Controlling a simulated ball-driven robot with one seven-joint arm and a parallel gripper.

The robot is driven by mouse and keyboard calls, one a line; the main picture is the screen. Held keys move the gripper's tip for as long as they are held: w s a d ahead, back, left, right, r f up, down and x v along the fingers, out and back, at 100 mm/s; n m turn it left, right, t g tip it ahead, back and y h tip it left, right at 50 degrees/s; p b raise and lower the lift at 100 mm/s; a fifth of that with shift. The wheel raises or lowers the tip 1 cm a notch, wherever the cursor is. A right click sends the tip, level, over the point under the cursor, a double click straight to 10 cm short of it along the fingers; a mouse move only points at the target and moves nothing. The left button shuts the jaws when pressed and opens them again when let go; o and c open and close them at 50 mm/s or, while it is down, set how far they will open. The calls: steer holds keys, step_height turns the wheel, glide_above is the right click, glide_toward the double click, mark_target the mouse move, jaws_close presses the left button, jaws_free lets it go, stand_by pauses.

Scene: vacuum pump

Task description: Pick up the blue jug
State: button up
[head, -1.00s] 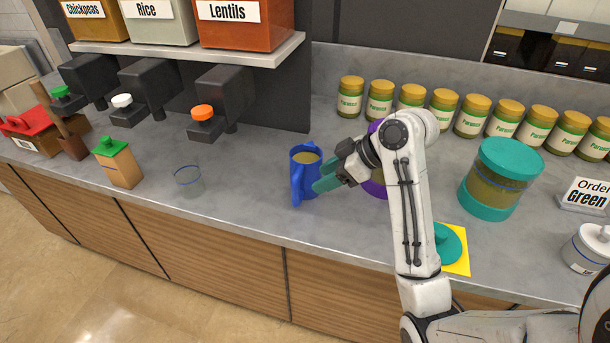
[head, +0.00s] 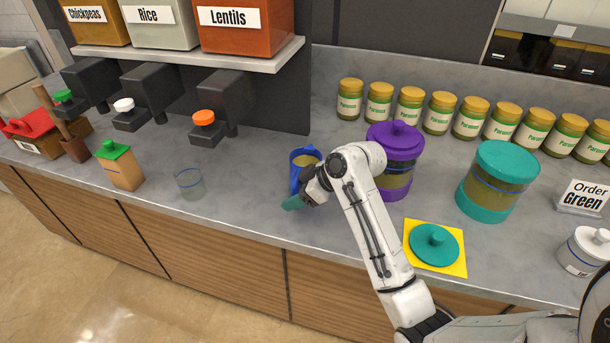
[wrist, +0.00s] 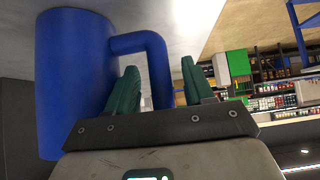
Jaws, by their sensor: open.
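The blue jug (head: 295,176) stands upright on the counter, with yellowish contents showing at its open top. My gripper (head: 292,203) is at its front, low down, and covers part of it in the head view. In the wrist view the blue jug (wrist: 72,75) fills the left side, and its handle reaches right. My gripper's green fingers (wrist: 160,80) are open and apart, with the handle showing between them. The head view hides how deep the handle sits between the fingers.
A purple-lidded canister (head: 396,145) stands close right of the jug, behind my arm. A teal canister (head: 492,185) is farther right. A teal lid (head: 434,246) lies on a yellow mat (head: 413,263). A glass (head: 189,184) stands left, with clear counter between.

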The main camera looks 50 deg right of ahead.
jaws_close()
stand_by(0.5)
steer(key=shift+r, duration=0.15)
